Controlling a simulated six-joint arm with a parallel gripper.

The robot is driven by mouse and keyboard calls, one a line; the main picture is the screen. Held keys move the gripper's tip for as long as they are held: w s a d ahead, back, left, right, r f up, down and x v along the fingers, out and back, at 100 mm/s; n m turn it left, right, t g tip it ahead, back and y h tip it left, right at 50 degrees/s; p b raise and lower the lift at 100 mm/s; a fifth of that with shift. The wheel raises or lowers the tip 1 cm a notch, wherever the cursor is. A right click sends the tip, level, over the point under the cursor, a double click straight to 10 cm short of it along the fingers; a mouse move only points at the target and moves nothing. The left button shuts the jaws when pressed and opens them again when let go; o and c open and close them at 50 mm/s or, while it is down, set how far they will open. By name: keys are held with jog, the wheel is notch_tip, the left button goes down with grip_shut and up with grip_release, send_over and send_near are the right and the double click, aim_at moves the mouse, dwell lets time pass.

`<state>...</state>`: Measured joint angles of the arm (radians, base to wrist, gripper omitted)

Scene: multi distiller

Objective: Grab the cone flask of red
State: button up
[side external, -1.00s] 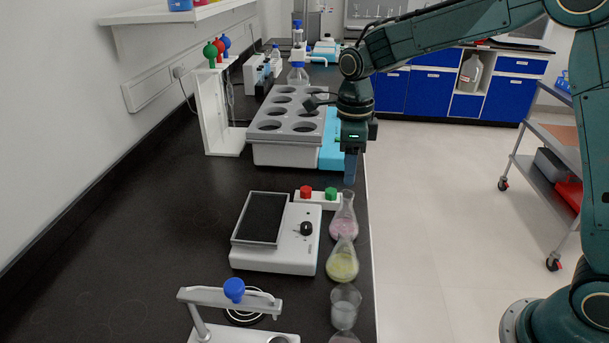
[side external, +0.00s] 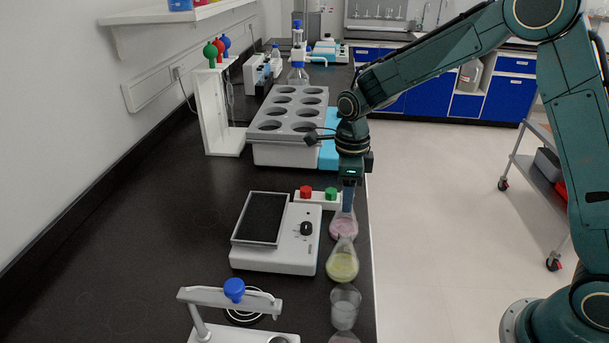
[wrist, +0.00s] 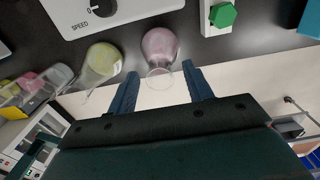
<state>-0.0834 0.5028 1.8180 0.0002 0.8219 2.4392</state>
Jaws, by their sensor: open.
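The conical flask with pinkish-red liquid (side external: 343,226) stands on the black bench near its right edge, behind the flask with yellow liquid (side external: 342,264). My gripper (side external: 347,199) points down at the red flask's neck, which it hides in the side view. In the wrist view, my gripper (wrist: 161,88) is open, with its two blue fingers apart. The red flask (wrist: 159,47) shows there with its mouth towards the gap between the fingers. I cannot tell whether a finger touches the glass. The yellow flask (wrist: 102,62) is to its left in the wrist view.
A white stirrer with a dark plate (side external: 300,248) stands left of the flasks. A red and green button box (side external: 317,197) is close behind the red flask. The bench's right edge is close by.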

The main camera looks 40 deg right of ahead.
jog(key=shift+f, duration=0.7)
grip_shut()
